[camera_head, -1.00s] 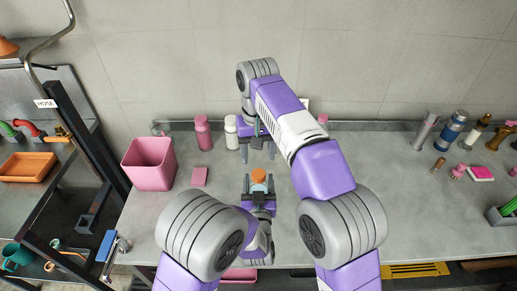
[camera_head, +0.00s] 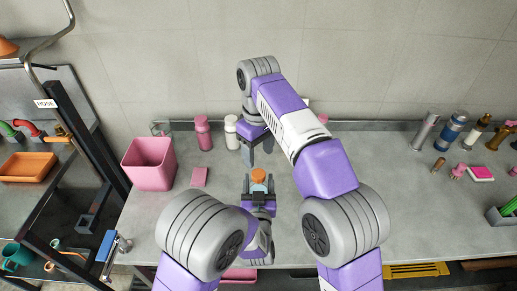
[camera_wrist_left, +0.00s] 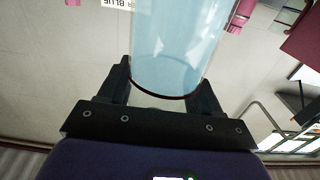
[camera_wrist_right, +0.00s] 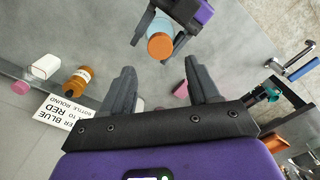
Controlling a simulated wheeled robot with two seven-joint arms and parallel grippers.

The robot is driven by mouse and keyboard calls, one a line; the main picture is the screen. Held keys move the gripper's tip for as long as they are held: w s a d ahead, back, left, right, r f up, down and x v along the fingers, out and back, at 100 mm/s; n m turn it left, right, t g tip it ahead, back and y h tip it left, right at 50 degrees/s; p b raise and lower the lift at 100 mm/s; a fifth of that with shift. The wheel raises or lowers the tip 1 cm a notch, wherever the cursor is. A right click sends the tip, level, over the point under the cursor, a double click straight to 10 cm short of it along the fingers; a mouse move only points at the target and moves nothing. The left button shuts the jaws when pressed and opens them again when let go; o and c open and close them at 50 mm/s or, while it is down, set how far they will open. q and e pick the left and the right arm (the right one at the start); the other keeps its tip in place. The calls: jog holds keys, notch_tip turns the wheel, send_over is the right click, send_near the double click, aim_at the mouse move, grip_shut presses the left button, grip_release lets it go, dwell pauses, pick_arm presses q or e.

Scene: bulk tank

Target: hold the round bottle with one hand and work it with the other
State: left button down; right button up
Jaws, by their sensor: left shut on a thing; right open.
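The round bottle (camera_head: 258,185) is light blue and see-through, with an orange cap (camera_head: 258,174) on top. My left gripper (camera_head: 258,193) is shut on its body and holds it upright near the front of the counter. In the left wrist view the blue body (camera_wrist_left: 168,45) stands between the two dark fingers. My right gripper (camera_head: 259,151) is open and empty, behind the bottle and apart from it. In the right wrist view the orange cap (camera_wrist_right: 160,46) lies beyond the open fingers (camera_wrist_right: 160,85).
A pink bin (camera_head: 148,163), a pink block (camera_head: 199,177), a pink bottle (camera_head: 203,134) and a white bottle (camera_head: 231,132) stand to the left. A printed card (camera_wrist_right: 62,118) and an amber bottle (camera_wrist_right: 78,81) show in the right wrist view.

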aim_at(259, 173)
jog(key=shift+f, duration=3.8)
jog(key=shift+c, duration=0.4)
grip_shut()
jog(key=shift+o, duration=0.5)
grip_release()
jog(key=shift+r, duration=0.1)
notch_tip(259, 173, up, 12)
